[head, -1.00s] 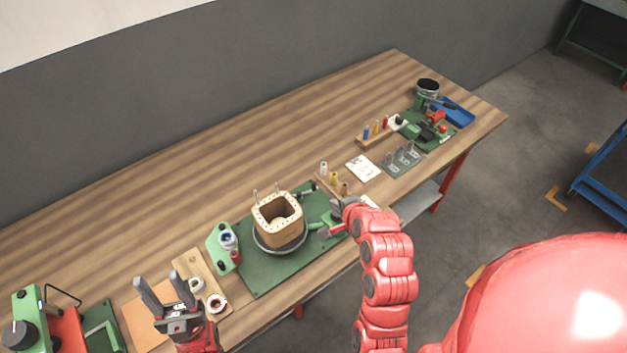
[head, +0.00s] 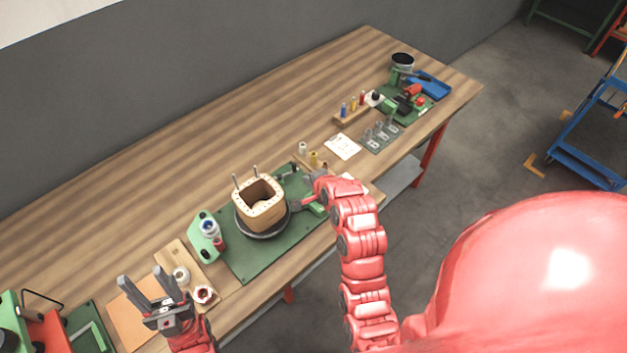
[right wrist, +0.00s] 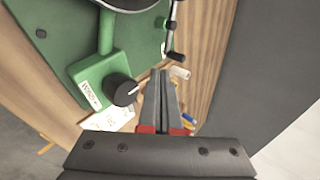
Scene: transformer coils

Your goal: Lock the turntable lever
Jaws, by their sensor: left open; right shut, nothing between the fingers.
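The turntable (head: 251,233) is a dark round plate on a green base plate (head: 294,243), carrying a square wooden coil former (head: 261,208) with two upright pins. In the right wrist view, a thin dark lever with a black end (right wrist: 175,56) stands out beside the green bracket. A green box (right wrist: 97,84) with a black knob (right wrist: 122,89) and a white label sits next to it. My right gripper (head: 302,203) is at the right side of the turntable; its shut, empty fingers (right wrist: 163,74) appear just right of the knob. My left gripper (head: 141,277) is open and empty at the front left.
A wooden board with spools (head: 182,276) and a green stand (head: 207,236) lie left of the turntable. Small spools (head: 303,149), a white card (head: 342,147) and a blue tray (head: 430,86) lie to the right. The rear of the table is clear.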

